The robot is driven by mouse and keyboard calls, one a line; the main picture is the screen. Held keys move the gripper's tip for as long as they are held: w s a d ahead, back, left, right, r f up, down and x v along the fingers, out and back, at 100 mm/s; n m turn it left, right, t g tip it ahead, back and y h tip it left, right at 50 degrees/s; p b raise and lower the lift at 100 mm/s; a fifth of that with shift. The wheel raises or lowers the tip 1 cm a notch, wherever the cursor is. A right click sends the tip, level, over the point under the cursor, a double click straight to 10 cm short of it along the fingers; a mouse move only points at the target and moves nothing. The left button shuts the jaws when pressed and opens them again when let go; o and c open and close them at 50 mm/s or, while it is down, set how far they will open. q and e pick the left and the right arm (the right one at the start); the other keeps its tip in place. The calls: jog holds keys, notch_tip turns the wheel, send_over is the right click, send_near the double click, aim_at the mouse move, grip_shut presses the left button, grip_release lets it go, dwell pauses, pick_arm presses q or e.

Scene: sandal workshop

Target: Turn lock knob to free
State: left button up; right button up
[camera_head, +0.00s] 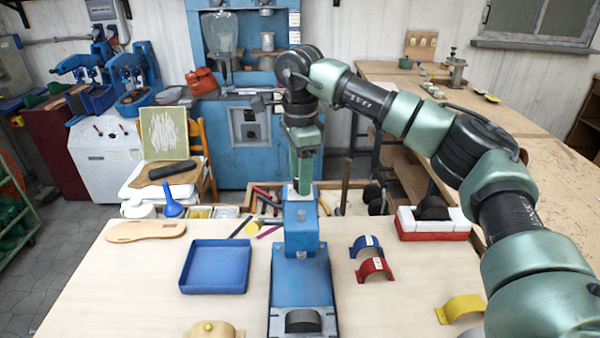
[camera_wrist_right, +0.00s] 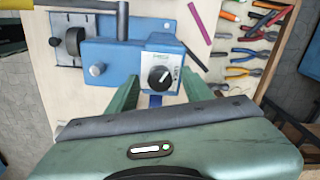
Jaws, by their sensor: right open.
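The lock knob (camera_wrist_right: 160,77) is black and round with a white pointer mark, on a white label plate (camera_wrist_right: 163,66) on the blue press (camera_wrist_right: 120,57). The label's small print is too small to read. In the head view the blue press (camera_head: 302,272) stands at the table's middle, and its knob is hidden. My right gripper (camera_head: 303,188) points down over the top of the press. In the right wrist view my right gripper (camera_wrist_right: 161,88) is open, with a green finger on each side below the knob. The knob appears between and just beyond the fingertips. Nothing is held.
A blue tray (camera_head: 215,267) lies left of the press. Blue (camera_head: 366,245) and red (camera_head: 374,268) curved pieces lie to its right. A yellow curved piece (camera_head: 460,308) is near the right front. Several pliers (camera_wrist_right: 241,62) lie behind the press.

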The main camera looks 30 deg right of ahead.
grip_shut()
jog(key=shift+n, duration=0.3)
jog(key=shift+r+n+p, duration=0.1)
jog(key=shift+n+p, duration=0.35)
jog(key=shift+n, duration=2.15)
grip_release()
